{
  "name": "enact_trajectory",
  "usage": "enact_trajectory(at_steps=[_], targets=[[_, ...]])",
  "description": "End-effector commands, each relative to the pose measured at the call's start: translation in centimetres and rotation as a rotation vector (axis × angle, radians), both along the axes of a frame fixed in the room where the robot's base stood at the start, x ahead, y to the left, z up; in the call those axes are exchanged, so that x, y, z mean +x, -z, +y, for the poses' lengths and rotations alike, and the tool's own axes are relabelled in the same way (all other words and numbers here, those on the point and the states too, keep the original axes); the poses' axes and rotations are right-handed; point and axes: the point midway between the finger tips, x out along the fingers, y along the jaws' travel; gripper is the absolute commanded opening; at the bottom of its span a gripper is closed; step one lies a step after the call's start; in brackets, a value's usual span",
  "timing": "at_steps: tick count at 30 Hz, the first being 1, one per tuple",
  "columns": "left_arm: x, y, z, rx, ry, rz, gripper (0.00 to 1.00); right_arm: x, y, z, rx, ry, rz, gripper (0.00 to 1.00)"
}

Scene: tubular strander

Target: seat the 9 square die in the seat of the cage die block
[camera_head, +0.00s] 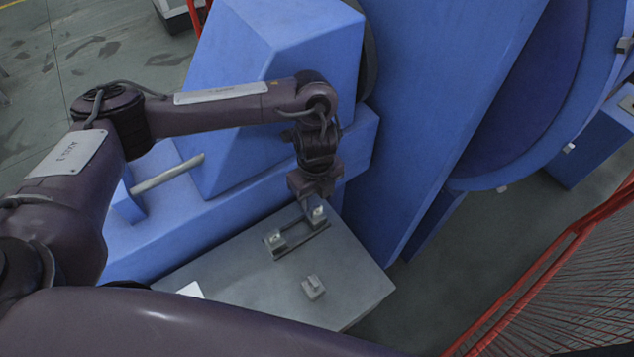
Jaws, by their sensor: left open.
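My left gripper (315,203) points down over the grey table and is open. Its fingertips are at the far-right end of a narrow dark holder (297,242). Two small blocks with pale faces stand at the holder's ends, one (275,240) at the near left and one (318,213) by my fingertips. I cannot read any size mark, so I cannot tell which is the 9 square die. A small grey stepped block (313,288) sits apart on the table; it may be the cage die block, but its seat is not clear. My right gripper is not in view.
The grey table (350,277) has bare room around the grey block. A white flat piece (190,290) lies at its left edge. Blue machine housing (270,60) rises behind, with a large blue upright (420,120) to the right. A red mesh fence (560,270) stands at far right.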

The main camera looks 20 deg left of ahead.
Motion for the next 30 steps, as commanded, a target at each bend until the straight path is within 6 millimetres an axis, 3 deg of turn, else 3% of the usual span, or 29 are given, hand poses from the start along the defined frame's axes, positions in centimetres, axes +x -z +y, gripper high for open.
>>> enact_trajectory(at_steps=[12,16,24,29,30], targets=[[0.2,3.9,0.1,-0.002,-0.001,0.004,0.53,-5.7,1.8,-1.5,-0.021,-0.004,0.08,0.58],[0.8,5.8,0.3,-0.001,-0.001,0.004,0.53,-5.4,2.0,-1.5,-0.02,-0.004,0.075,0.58],[0.9,7.8,0.3,-0.001,0.001,0.001,0.53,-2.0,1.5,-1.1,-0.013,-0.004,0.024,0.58],[0.9,7.8,0.3,-0.001,0.001,0.0,0.53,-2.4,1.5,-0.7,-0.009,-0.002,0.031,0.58],[0.9,7.8,0.3,-0.001,0.001,0.0,0.49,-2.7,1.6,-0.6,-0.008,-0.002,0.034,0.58]])
